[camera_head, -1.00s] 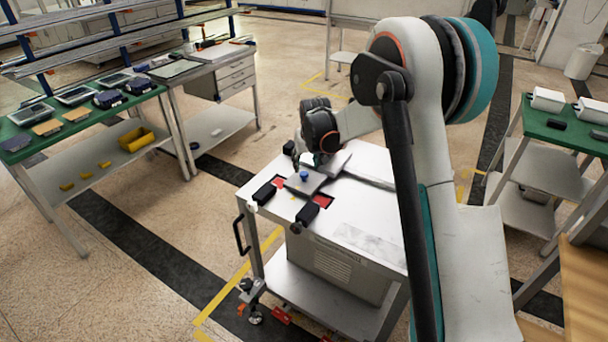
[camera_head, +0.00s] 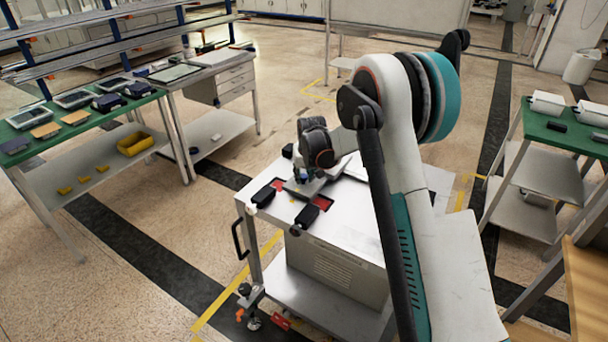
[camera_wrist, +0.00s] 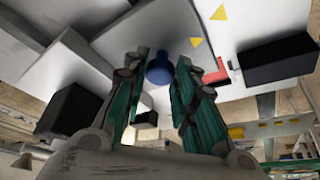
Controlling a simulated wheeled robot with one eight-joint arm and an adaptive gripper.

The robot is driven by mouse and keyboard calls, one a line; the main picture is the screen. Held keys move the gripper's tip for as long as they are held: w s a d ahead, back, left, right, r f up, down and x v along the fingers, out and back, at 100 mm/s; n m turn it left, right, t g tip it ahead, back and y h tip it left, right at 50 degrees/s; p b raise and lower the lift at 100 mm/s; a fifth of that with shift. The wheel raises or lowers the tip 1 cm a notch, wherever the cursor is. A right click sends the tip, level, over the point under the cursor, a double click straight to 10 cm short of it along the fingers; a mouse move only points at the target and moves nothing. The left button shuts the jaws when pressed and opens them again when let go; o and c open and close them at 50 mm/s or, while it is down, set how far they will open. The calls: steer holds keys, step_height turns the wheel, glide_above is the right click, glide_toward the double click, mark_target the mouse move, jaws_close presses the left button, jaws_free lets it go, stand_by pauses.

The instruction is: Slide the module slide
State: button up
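The module slide is a grey plate (camera_head: 303,188) with a blue knob, on top of the white cart. In the wrist view the round blue knob (camera_wrist: 160,68) shows between the fingertips. My gripper (camera_wrist: 162,62) has its two green-sided fingers apart, one on each side of the knob. I cannot tell whether either finger touches it. In the head view my gripper (camera_head: 301,174) is low over the plate and hides part of it and most of the knob.
The white cart (camera_head: 345,225) has black blocks (camera_head: 264,196) (camera_head: 307,215) and red patches (camera_head: 322,202) beside the slide. A green-topped bench (camera_head: 90,113) with devices stands left, and another green-topped table (camera_head: 560,125) right. Floor is free between the cart and left bench.

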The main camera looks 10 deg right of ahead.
steer(key=s+d, duration=1)
steer(key=s+d+b, duration=0.1)
steer(key=s+d, duration=1)
steer(key=shift+s+d, duration=0.2)
steer(key=shift+s, duration=0.05)
jaws_close()
steer(key=o, duration=1)
jaws_free()
steer(key=shift+s+d, duration=0.15)
steer(key=shift+r, duration=0.5)
steer(key=v, duration=1.1)
steer(key=shift+s, duration=0.15)
